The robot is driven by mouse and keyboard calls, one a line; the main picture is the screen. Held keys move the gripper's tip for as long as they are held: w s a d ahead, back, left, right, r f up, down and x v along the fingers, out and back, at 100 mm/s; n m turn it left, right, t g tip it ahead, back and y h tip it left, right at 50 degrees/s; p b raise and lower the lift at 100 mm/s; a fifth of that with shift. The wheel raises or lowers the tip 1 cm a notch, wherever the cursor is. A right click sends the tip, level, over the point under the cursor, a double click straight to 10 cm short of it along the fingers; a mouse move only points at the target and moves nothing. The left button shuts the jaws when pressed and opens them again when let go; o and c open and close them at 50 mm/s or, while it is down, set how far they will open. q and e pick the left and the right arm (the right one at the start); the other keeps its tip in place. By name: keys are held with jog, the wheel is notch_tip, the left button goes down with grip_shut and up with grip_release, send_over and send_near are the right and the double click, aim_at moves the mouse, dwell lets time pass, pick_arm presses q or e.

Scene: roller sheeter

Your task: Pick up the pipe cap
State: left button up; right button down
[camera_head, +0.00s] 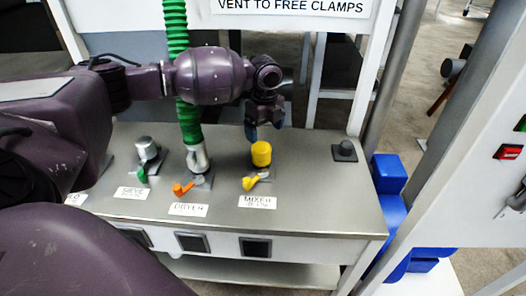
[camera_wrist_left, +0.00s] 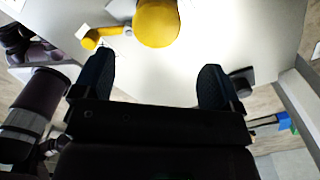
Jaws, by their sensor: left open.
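A yellow pipe cap (camera_head: 261,153) stands upright on the port behind the MIXER label, with a yellow clamp lever (camera_head: 250,182) at its base. My left gripper (camera_head: 265,131) is open and empty, pointing down just above and behind the cap in the head view. In the left wrist view the cap (camera_wrist_left: 157,22) is at the top, beyond the open fingers (camera_wrist_left: 157,75) and roughly centred between them. The yellow lever (camera_wrist_left: 103,36) is to its left there. My right gripper is not in view.
A green hose (camera_head: 189,120) runs up from the DRYER port, which has an orange lever (camera_head: 183,189). A silver cap (camera_head: 147,149) with a green lever sits at SIEVE. A dark knob (camera_head: 345,150) is at the panel's right. The grey panel (camera_head: 315,190) is clear right of MIXER.

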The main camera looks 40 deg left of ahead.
aim_at(263, 147)
pick_arm(q)
notch_tip(263, 147, down, 4)
jog(key=shift+f+b, duration=0.1)
jog(key=shift+b, duration=0.2)
jog(key=shift+f, duration=0.65)
jog(key=f, duration=0.3)
jog(key=f+b, duration=0.1)
jog(key=shift+s+a+f, duration=0.2)
jog(key=shift+s+f, duration=0.05)
jog(key=shift+f, duration=0.05)
jog(key=shift+r, duration=0.1)
jog(key=shift+c, duration=0.8)
jog(key=c, duration=0.9)
jog(key=shift+o, duration=0.2)
jog(key=shift+r, duration=0.15)
